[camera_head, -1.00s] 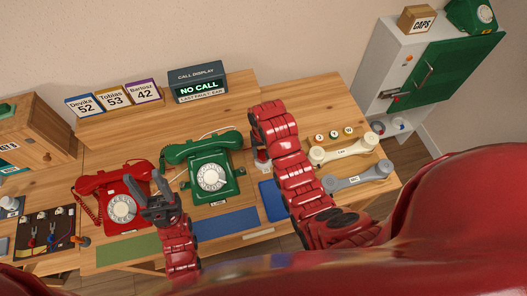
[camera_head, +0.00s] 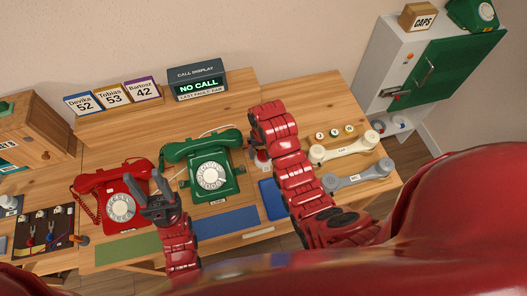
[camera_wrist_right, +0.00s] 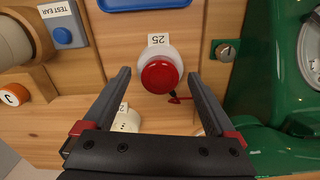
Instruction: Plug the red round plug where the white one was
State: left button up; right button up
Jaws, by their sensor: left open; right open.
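In the right wrist view a red round plug (camera_wrist_right: 160,75) sits on a white round base (camera_wrist_right: 174,54) beside a tag reading 25. My right gripper (camera_wrist_right: 158,82) is open, with one finger on each side of the plug and no clear contact. A white piece (camera_wrist_right: 127,118) with a partly hidden label lies by the left finger in that view; I cannot tell whether it is the white plug. In the head view my right arm hides its gripper; a small red and white thing (camera_head: 262,160) shows beside it. My left gripper (camera_head: 157,186) is open and empty near the red phone.
A red dial phone (camera_head: 120,207) and a green dial phone (camera_head: 211,177) stand on the desk. Cream (camera_head: 343,149) and grey (camera_head: 357,175) handsets lie at the right. A blue button (camera_wrist_right: 62,36) and keyed lock (camera_wrist_right: 226,50) flank the plug.

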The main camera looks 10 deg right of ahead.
notch_tip(320, 180, up, 17)
jog(key=p, duration=0.9)
jog(key=shift+r+p, duration=0.2)
jog(key=shift+p, duration=0.15)
jog(key=shift+w+f, duration=0.1)
